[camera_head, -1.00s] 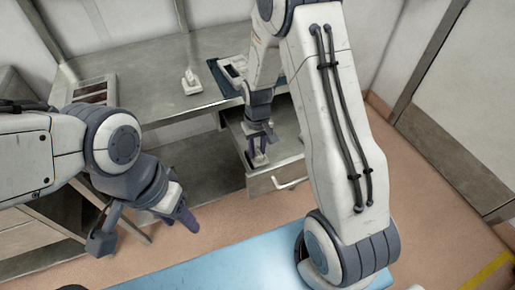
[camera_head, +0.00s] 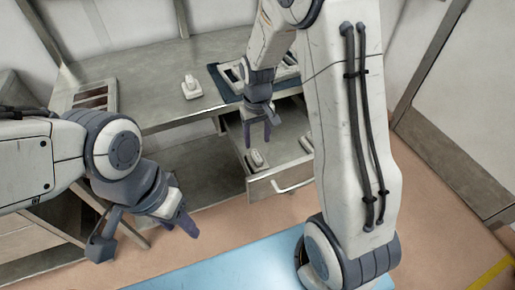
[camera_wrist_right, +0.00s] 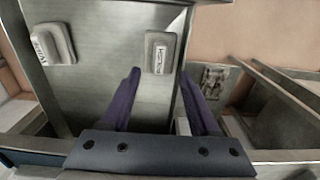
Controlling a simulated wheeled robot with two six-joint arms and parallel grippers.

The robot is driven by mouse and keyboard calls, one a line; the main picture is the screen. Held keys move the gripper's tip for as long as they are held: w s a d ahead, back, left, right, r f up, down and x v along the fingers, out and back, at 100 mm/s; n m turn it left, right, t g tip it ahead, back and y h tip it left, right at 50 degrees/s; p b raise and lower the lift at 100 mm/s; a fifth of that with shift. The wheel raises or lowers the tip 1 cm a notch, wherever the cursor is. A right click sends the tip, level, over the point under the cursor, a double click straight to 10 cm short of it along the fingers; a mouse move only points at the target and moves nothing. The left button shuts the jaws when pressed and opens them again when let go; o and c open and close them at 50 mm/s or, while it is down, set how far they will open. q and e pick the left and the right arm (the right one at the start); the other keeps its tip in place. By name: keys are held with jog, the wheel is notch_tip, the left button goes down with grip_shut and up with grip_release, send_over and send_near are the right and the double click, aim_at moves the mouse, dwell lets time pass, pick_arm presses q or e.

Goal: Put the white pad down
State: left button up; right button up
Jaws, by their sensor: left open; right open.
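A white pad (camera_head: 257,159) lies in the open drawer (camera_head: 284,172), just below my right gripper (camera_head: 257,143). In the right wrist view this labelled pad (camera_wrist_right: 160,52) sits just beyond the fingertips of my right gripper (camera_wrist_right: 160,74), which is open and empty. A second pad (camera_wrist_right: 52,44) lies apart from it in the drawer; it shows in the head view (camera_head: 307,144) partly behind my right arm. My left gripper (camera_head: 143,236) is open and empty at the lower left, away from the drawer.
A similar pale item (camera_head: 191,87) stands on the metal worktop (camera_head: 155,97). A dark blue tray (camera_head: 226,86) with pale pieces is at the worktop's right, partly behind my right arm. A framed panel (camera_head: 95,94) lies at the left. The drawer has a front handle (camera_head: 292,186).

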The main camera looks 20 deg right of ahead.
jog(key=s+a+r+n, duration=0.3)
jog(key=s+a+r, duration=0.6)
jog(key=a, duration=0.1)
jog(key=s+a+r+n+y, duration=0.1)
jog(key=s+a+n, duration=0.3)
jog(key=s, duration=1)
jog(key=shift+s+r, duration=0.3)
jog(key=shift+r, duration=0.35)
